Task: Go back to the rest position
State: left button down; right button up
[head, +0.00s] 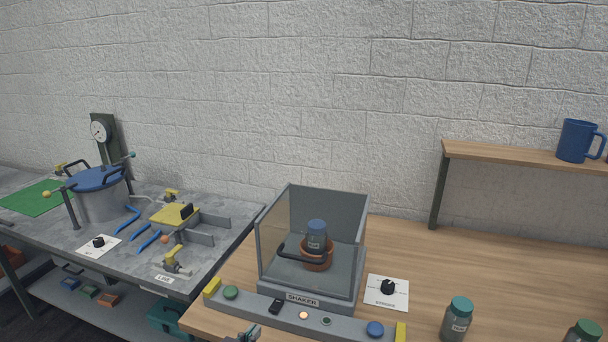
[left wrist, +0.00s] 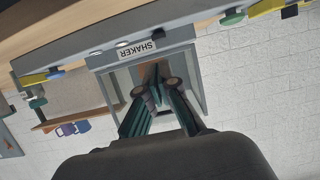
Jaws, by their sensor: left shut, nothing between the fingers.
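My left gripper (head: 245,335) just shows at the bottom edge of the head view, in front of the shaker's control bar. Its fingers also show in the left wrist view (left wrist: 157,88), shut and empty, pointing toward the shaker. The shaker (head: 313,291) is a grey box with clear walls. In it a blue-capped bottle (head: 317,235) stands upright in a brown holder (head: 317,260), with a dark bar beside it. My left gripper is apart from the bottle. My right gripper is not in view.
A control bar (head: 345,325) with buttons lies before the shaker. A teal-capped bottle (head: 456,320) and a green-capped bottle (head: 582,333) stand at the right. A shelf (head: 500,152) holds a blue mug (head: 576,141). A grey bench (head: 50,229) with a blue-lidded pot (head: 100,195) is left.

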pick_arm(q)
jog(key=s+a+f+g+y, duration=0.1)
jog(key=s+a+f+g, duration=0.2)
jog(key=s, duration=0.7)
jog(key=s+a+f+n+g+y, duration=0.15)
jog(key=s+g, duration=0.25)
jog(key=s, duration=0.5)
jog(key=s+a+f+m+g+y, duration=0.1)
jog(key=s+a+f+g, duration=0.2)
jog(key=s, duration=0.7)
jog(key=s+f+g, duration=0.2)
jog(key=s+f, duration=0.1)
jog(key=f, duration=2.6)
jog(key=s+a+f, duration=0.3)
jog(key=s+f, duration=1)
jog(key=s, duration=0.2)
jog(key=shift+s+f+g, duration=0.25)
jog(key=shift+f+g, duration=0.05)
